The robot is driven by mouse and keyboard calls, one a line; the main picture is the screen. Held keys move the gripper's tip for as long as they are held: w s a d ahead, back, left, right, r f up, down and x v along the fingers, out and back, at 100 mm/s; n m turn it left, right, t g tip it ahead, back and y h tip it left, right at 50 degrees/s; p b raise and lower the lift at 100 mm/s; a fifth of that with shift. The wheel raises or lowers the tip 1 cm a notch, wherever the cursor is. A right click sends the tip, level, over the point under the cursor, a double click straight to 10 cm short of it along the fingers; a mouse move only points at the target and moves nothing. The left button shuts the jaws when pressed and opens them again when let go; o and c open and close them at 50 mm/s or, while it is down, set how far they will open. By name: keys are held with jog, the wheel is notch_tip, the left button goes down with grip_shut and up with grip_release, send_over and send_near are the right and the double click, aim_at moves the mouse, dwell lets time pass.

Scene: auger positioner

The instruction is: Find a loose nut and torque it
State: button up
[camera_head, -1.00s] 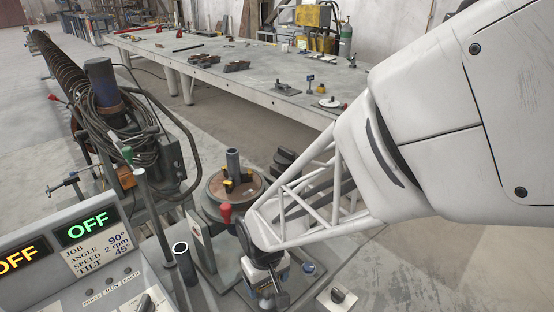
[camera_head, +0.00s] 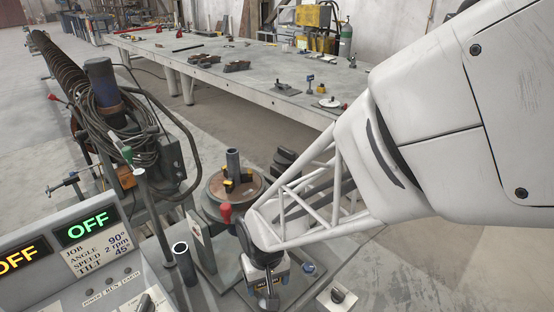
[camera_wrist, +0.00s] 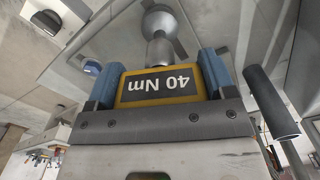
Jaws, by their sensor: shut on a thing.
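My gripper (camera_wrist: 158,90) is shut on a torque tool (camera_wrist: 160,84), a block with a yellow rim and a dark face reading "40 Nm", upside down in the wrist view. Its blue fingers press both sides. A metal shaft with a rounded end (camera_wrist: 160,22) extends beyond the block. In the head view my gripper (camera_head: 267,283) is low over the positioner's base, and the tool's yellow label is partly visible. I cannot make out a loose nut; the gripper hides part of the base. The turntable (camera_head: 213,192) carries an upright pipe (camera_head: 233,163) held by yellow-marked jaws.
A control panel (camera_head: 90,255) reading OFF stands at left. A red-knobbed lever (camera_head: 225,213) and an open grey tube (camera_head: 184,262) are near my gripper. A blue cap (camera_head: 308,268) and a black knob (camera_head: 338,295) sit to its right. A long workbench (camera_head: 240,75) is behind.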

dwell(0.3)
jog(key=shift+m, duration=1.1)
jog(key=shift+m, duration=1.2)
jog(key=shift+m, duration=1.1)
jog(key=shift+n, duration=0.4)
jog(key=shift+r, duration=0.15)
